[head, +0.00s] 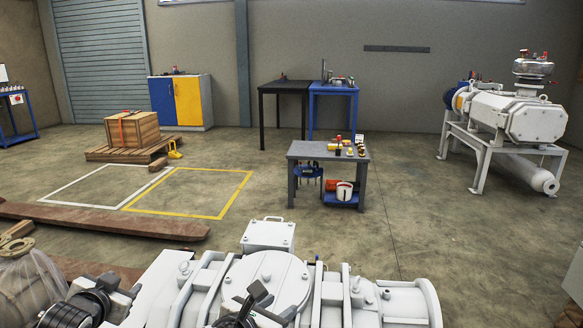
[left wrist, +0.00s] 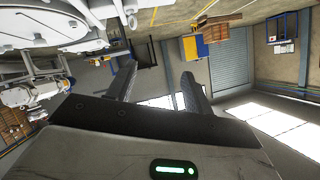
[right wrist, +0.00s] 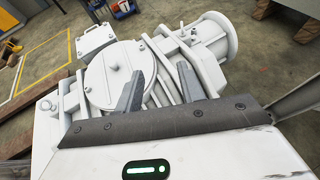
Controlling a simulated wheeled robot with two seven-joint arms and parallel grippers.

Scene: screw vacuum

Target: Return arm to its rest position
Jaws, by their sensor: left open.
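My left gripper (left wrist: 158,72) is open in the left wrist view, its two dark fingers apart with nothing between them. The white vacuum machine (left wrist: 45,25) shows at the upper left of that view, to the side of the fingers. My right gripper (right wrist: 160,70) is also open and empty in the right wrist view. Its fingers point over the white vacuum machine (right wrist: 115,75), and I cannot tell how high above it they are. In the head view the machine (head: 270,275) fills the bottom middle.
A grey work table (head: 328,151) with small parts stands beyond the machine. A second white machine (head: 510,115) stands on a frame at the right. A wooden crate (head: 132,129) sits on a pallet at the left, and a long beam (head: 110,220) lies nearer.

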